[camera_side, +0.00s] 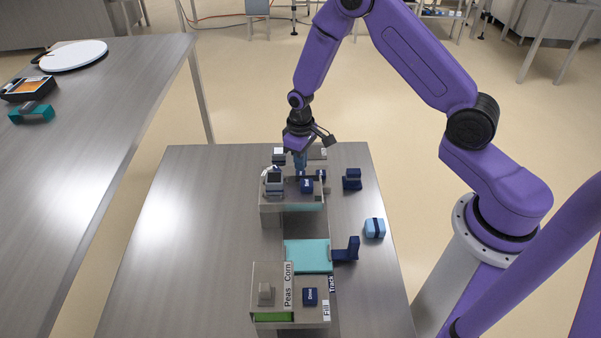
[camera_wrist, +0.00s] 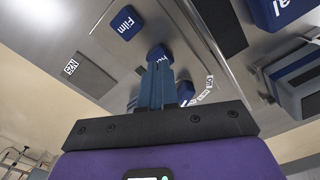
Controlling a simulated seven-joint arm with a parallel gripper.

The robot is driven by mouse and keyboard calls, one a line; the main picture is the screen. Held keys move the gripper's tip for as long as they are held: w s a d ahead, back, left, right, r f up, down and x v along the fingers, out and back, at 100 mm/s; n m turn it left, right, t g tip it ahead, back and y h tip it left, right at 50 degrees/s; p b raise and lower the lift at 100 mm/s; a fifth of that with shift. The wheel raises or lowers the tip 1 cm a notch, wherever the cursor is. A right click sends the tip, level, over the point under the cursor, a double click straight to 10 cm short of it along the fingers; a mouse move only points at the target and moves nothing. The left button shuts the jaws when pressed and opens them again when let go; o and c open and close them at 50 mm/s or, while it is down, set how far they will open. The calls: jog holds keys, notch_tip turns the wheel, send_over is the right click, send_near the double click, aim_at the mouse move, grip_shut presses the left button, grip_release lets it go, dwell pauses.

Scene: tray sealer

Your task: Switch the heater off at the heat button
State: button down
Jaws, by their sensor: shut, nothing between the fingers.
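My gripper (camera_side: 300,166) points down over the far machine block of the tray sealer (camera_side: 270,209) in the side view. In the wrist view its two blue fingers (camera_wrist: 158,76) are shut together with nothing between them. A small dark blue button (camera_wrist: 157,54) with a partly covered white label, seemingly starting with H, lies right at the fingertips. I cannot tell whether the tips touch it or whether it is pressed in. A grey unit with a dark display (camera_side: 274,178) stands at the left of the block; I cannot read it.
A blue Film button (camera_wrist: 127,22) lies near the fingertips, and a larger blue Seal button (camera_side: 307,186) stands on the near side. A turquoise plate (camera_side: 307,256) and a near block (camera_side: 266,276) labelled Peas and Corn stand closer. The table's left side is clear.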

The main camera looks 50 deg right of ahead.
jog(key=shift+r, duration=0.1)
notch_tip(320, 180, up, 12)
dwell(1.2)
jog(key=s+a+r+n, duration=0.3)
jog(key=s+r, duration=0.1)
jog(key=s, duration=0.4)
jog(key=s+a+r+n, duration=0.2)
jog(key=s+a+r, duration=0.2)
jog(key=s, duration=0.3)
jog(key=s+d+r+n, duration=0.1)
jog(key=s+n, duration=0.1)
jog(key=s, duration=0.6)
jog(key=s+d+r+n, duration=0.1)
jog(key=s+d+n, duration=0.1)
jog(key=s, duration=0.6)
jog(key=shift+s+d+r+n, duration=0.2)
jog(key=shift+d+r+n, duration=0.05)
jog(key=shift+r+n, duration=0.05)
